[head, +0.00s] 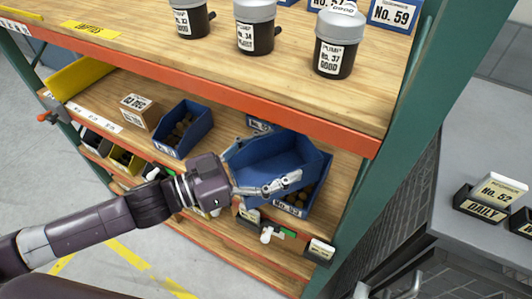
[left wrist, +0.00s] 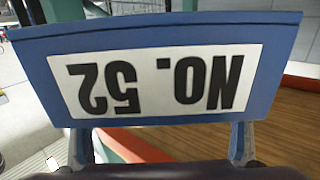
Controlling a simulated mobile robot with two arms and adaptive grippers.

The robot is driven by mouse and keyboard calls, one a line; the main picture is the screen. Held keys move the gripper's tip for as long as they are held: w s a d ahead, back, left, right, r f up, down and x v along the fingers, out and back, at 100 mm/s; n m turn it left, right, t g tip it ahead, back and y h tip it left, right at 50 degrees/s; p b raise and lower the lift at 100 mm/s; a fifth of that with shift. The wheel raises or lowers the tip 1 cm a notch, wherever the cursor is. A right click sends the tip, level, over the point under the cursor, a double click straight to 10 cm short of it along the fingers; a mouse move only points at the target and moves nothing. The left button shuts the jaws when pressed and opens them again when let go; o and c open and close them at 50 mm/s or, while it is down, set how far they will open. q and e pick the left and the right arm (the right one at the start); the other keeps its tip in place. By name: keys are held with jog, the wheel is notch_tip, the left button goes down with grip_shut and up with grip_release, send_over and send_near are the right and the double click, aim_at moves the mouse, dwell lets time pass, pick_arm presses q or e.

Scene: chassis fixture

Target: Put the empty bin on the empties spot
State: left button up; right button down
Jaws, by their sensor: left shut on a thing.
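The blue bin (head: 275,155) hangs tilted in front of the second shelf, and no contents show inside it. My left gripper (head: 264,164) is shut on this bin, its fingers spread along the bin's sides. In the left wrist view the bin's white label (left wrist: 155,82) reads No. 52, upside down, with gripper fingers (left wrist: 160,145) at either side below it. A yellow tag reading EMPTIES (head: 92,29) lies at the left of the top shelf. My right gripper is not seen.
An orange shelf edge (head: 250,98) runs above the bin. Another blue bin (head: 183,130) with brown parts, a carton (head: 138,112) and a yellow bin (head: 92,78) sit further left. A green post (head: 395,110) stands right.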

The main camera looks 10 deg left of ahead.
pick_arm(q)
jog(key=shift+d+r+m+g+h, duration=0.15)
jog(key=shift+d+m+g+h, duration=0.35)
jog(key=shift+d+m+g, duration=0.35)
jog(key=shift+g, duration=0.35)
jog(key=shift+s+a+m+g+h, duration=0.1)
jog(key=shift+a+m+g+h, duration=0.35)
jog(key=shift+m+g, duration=0.4)
jog(key=shift+s+a+m+g+h, duration=0.1)
jog(key=shift+a+m+g+h, duration=0.35)
jog(key=shift+g, duration=0.6)
jog(key=shift+s+a+m+g, duration=0.15)
jog(key=shift+a+m+g, duration=0.1)
jog(key=shift+m+g, duration=0.3)
jog(key=shift+s+a+m+g, duration=0.1)
jog(key=shift+a+m+g, duration=0.2)
jog(key=shift+g, duration=0.45)
